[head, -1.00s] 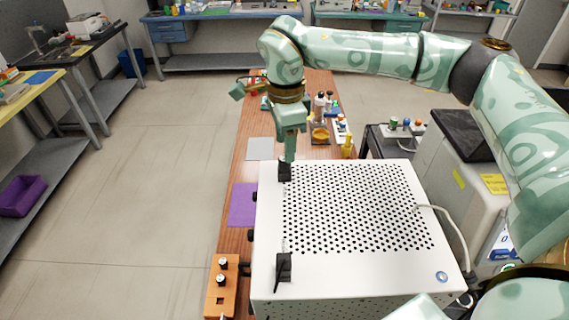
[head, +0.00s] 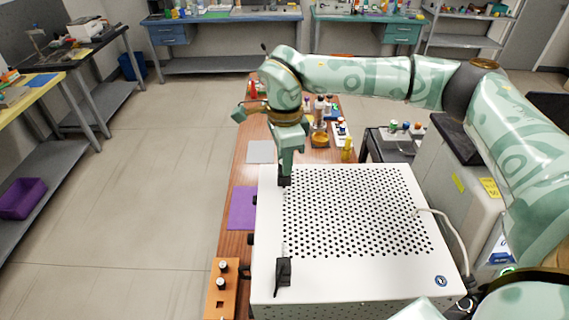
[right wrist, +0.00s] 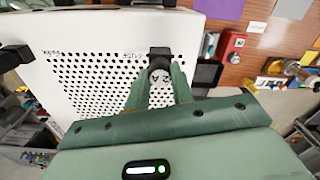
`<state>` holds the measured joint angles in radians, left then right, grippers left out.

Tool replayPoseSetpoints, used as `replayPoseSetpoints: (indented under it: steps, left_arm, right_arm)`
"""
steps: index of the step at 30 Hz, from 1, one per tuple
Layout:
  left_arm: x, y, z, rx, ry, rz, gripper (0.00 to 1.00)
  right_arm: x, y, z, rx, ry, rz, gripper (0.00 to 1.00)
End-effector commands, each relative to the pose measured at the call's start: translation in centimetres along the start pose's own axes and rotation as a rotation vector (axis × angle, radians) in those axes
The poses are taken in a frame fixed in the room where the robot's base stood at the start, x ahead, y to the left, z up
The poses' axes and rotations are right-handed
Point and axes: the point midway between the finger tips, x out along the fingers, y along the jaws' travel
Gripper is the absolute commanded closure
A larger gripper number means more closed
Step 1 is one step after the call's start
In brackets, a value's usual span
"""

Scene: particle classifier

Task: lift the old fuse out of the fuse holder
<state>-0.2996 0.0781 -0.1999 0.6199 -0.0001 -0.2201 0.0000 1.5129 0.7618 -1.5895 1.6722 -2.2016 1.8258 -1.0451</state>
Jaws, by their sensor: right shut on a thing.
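A white box (head: 370,255) with a perforated top carries two black upright fittings along its left side. My right gripper (head: 286,176) points down at the far fitting, which I take as the fuse holder (head: 285,183). In the right wrist view, the fingers (right wrist: 160,88) are shut on a pale round end with dark marks, which looks like the old fuse (right wrist: 160,77). The black holder (right wrist: 159,54) is right against it. How much of the fuse is still inside is hidden. The near black fitting (head: 283,272) stands apart. My left gripper is not in view.
An orange block with knobs (head: 221,290) stands left of the box. A purple mat (head: 242,206) and a grey mat (head: 260,151) lie on the wooden bench. Bottles (head: 319,108) stand behind the box. A white cable (head: 450,228) runs at its right.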

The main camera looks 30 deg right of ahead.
Motion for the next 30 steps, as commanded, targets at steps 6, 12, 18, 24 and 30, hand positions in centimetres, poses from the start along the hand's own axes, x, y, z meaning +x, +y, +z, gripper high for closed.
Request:
replayPoseSetpoints:
  steps: [6, 12, 18, 24, 30]
  left_arm:
    - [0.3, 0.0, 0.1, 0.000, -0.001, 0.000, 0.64]
    - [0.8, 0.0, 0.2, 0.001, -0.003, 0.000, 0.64]
    - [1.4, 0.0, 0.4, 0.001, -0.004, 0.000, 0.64]
    - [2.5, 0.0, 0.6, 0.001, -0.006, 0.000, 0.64]
    - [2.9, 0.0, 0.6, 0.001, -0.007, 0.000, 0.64]
  right_arm:
    - [-1.4, -0.1, 0.0, 0.000, -0.001, -0.003, 0.98]
    - [-4.9, 1.3, 0.6, -0.005, -0.002, -0.005, 0.98]
    - [-9.4, 5.1, 1.9, -0.005, -0.001, -0.006, 0.98]
    - [-11.3, 9.8, 3.5, -0.005, 0.000, -0.003, 0.98]
    - [-12.6, 12.4, 4.5, -0.003, 0.000, -0.002, 0.98]
